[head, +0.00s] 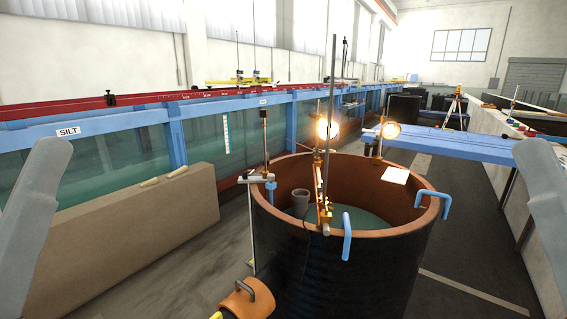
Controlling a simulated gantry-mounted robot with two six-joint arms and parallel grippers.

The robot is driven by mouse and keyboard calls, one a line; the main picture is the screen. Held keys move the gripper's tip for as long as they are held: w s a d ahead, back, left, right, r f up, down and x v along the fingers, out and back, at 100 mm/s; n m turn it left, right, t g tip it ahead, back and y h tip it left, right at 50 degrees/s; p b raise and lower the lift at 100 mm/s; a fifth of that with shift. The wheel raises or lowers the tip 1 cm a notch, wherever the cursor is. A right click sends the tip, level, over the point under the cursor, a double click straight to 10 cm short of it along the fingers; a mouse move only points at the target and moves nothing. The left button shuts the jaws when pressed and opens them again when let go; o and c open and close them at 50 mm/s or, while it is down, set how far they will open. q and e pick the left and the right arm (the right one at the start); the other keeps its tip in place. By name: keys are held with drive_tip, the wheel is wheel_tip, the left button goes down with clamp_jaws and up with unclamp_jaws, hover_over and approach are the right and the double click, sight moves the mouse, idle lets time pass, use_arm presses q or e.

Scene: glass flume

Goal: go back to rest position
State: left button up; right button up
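Neither of my grippers shows in the head view. Only a pale grey arm link of mine stands at the left edge and another at the right edge; both run out of the picture. What the grippers hold, if anything, is hidden. The large round dark tank (340,262) with a brown rim stands in front of me, between the two links. It holds water, a grey cylinder (300,200) and an upright rod fixture (325,200).
A beige panel (140,215) stands at left before the glass flume (120,150). An orange and yellow fitting (240,300) is at the bottom. Floor is clear right of the tank.

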use_arm(q)
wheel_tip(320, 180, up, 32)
drive_tip(key=p, duration=2.9)
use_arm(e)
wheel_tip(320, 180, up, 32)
